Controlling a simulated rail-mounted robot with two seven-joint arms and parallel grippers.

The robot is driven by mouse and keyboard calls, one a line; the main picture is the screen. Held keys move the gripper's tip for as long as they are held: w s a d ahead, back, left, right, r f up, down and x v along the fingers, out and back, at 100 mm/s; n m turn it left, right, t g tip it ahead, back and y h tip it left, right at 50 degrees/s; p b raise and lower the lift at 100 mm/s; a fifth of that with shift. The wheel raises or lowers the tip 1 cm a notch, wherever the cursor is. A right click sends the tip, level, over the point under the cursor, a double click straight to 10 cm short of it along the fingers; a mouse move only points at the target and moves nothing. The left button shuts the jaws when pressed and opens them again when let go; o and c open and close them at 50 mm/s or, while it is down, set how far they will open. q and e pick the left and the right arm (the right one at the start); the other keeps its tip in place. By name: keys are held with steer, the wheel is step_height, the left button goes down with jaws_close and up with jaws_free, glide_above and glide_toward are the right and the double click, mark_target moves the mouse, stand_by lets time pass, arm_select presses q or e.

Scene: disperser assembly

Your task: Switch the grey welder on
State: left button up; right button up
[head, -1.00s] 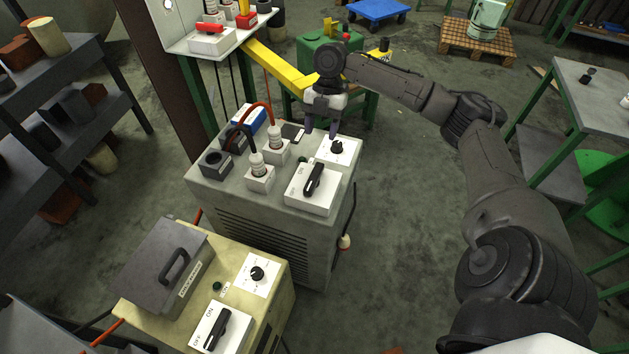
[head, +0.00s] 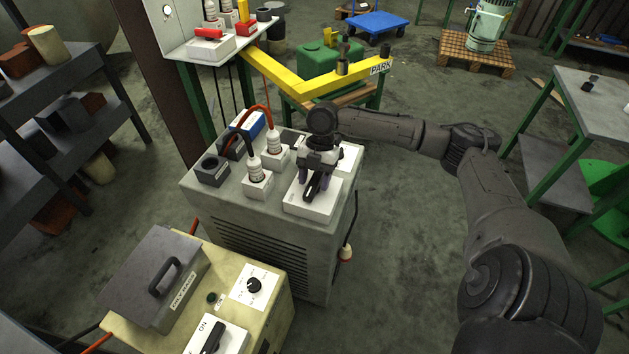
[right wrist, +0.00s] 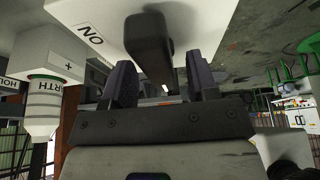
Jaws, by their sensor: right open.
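The grey welder (head: 262,240) stands in the middle of the head view, with cable plugs and a switch on its top. Its white switch box (head: 325,207) has a black lever (head: 311,188) and sits at the near right of the top. My right gripper (head: 315,188) is over this switch, pointing down. In the right wrist view the gripper (right wrist: 160,85) is open, its two fingers apart with the black lever (right wrist: 150,40) in line between them. The letters ON show on the white plate (right wrist: 105,28). Whether the fingers touch the lever I cannot tell. My left gripper is not in view.
A beige machine (head: 270,318) with its own ON switch (head: 214,340) stands in front on the left. Cable plugs (head: 257,172) rise left of my right gripper. A yellow arm marked PARK (head: 300,88) is behind. Open floor (head: 410,240) lies to the right.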

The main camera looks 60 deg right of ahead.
steer(key=shift+f, duration=0.1)
